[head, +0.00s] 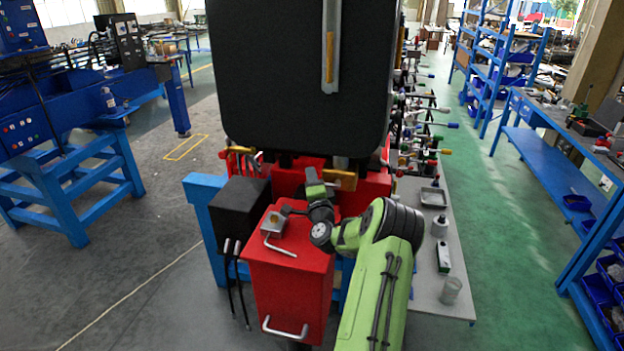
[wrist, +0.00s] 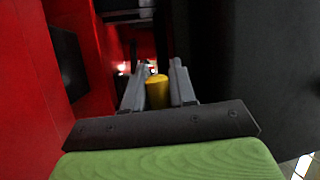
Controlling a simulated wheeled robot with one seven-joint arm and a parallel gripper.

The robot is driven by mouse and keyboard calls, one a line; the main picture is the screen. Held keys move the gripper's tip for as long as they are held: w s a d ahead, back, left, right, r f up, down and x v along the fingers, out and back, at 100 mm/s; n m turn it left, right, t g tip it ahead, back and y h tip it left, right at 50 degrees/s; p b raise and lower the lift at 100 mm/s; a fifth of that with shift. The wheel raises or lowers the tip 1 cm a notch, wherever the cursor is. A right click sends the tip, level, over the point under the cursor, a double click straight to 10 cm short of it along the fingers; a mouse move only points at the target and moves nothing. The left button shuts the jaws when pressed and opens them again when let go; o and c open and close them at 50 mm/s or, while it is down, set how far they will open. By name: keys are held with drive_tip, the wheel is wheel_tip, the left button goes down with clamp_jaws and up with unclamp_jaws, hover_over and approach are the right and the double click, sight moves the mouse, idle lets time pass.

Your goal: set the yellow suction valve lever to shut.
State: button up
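The yellow lever (wrist: 157,92) shows in the wrist view as a short, rounded yellow piece between the two grey fingers of my gripper (wrist: 158,82). The fingers lie close on both sides of it; I cannot tell whether both touch it. The lever's pivot and valve body are hidden. In the head view my gripper (head: 313,178) reaches forward under the big black tank, above the red box. Its fingertips and the lever between them are hard to make out there. A yellow-brown block (head: 340,180) sits just right of my gripper.
The black tank (head: 300,80) hangs close above my gripper. A red box with bent handles (head: 290,270) and a black box (head: 240,212) stand nearer, below left. Several coloured levers (head: 425,125) stick out at right, above a grey bench (head: 425,290).

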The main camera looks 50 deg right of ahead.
clamp_jaws()
drive_tip(key=shift+r+m+b, duration=0.3)
drive_tip(key=shift+m+b, duration=0.1)
drive_tip(key=shift+m, duration=0.2)
drive_tip(key=o, duration=0.6)
unclamp_jaws()
drive_tip(key=shift+c, duration=0.2)
drive_tip(key=shift+s, duration=0.1)
